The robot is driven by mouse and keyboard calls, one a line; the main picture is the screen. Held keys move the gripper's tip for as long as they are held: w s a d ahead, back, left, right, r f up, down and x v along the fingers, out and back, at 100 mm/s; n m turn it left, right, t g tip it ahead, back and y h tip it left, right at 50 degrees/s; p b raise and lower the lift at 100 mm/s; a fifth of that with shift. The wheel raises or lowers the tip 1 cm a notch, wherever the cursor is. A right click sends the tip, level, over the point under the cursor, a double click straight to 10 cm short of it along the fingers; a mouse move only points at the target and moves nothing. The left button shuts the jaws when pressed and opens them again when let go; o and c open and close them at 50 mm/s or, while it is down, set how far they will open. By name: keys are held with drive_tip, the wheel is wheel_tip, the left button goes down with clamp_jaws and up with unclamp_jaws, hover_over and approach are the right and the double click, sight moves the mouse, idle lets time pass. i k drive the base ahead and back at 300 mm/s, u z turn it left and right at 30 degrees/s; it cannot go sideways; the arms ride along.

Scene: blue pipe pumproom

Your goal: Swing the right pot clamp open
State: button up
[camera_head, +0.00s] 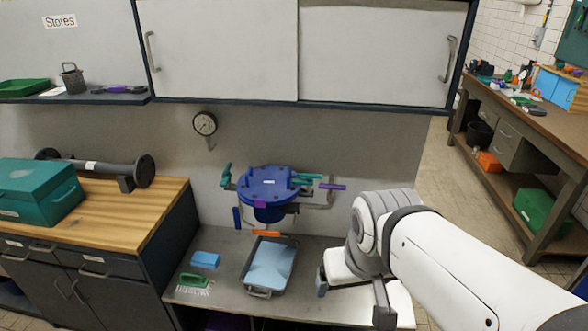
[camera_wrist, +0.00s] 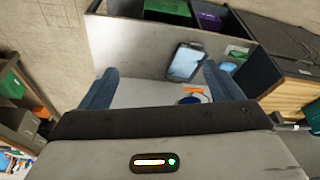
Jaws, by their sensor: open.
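A blue pot (camera_head: 268,208) with a bolted blue lid (camera_head: 272,180) is mounted at the wall above the grey bench. At its right side a grey clamp arm with a purple handle (camera_head: 333,187) sticks out. A teal handle (camera_head: 310,176) lies just left of it. A teal-handled clamp (camera_head: 226,176) is at the pot's left. My gripper (camera_head: 352,297) is open and empty, low over the bench at the right, apart from the pot. In the wrist view my gripper (camera_wrist: 160,74) shows both blue fingers spread; the pot (camera_wrist: 190,99) is partly hidden there behind the gripper body.
A grey tray with a blue lining (camera_head: 270,264) lies on the bench below the pot, beside a blue sponge (camera_head: 205,260) and a green brush (camera_head: 194,281). White wall cabinets (camera_head: 375,50) hang above. A round gauge (camera_head: 205,124) is on the wall.

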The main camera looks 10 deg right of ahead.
sight(310, 181)
drive_tip(key=k, duration=1.3)
drive_tip(key=z, duration=0.4)
drive_tip(key=i, duration=1.95)
drive_tip(key=u, duration=0.6)
drive_tip(key=k, duration=0.95)
drive_tip(key=u, duration=0.1)
drive_tip(key=i, duration=0.95)
drive_tip(key=z, duration=0.05)
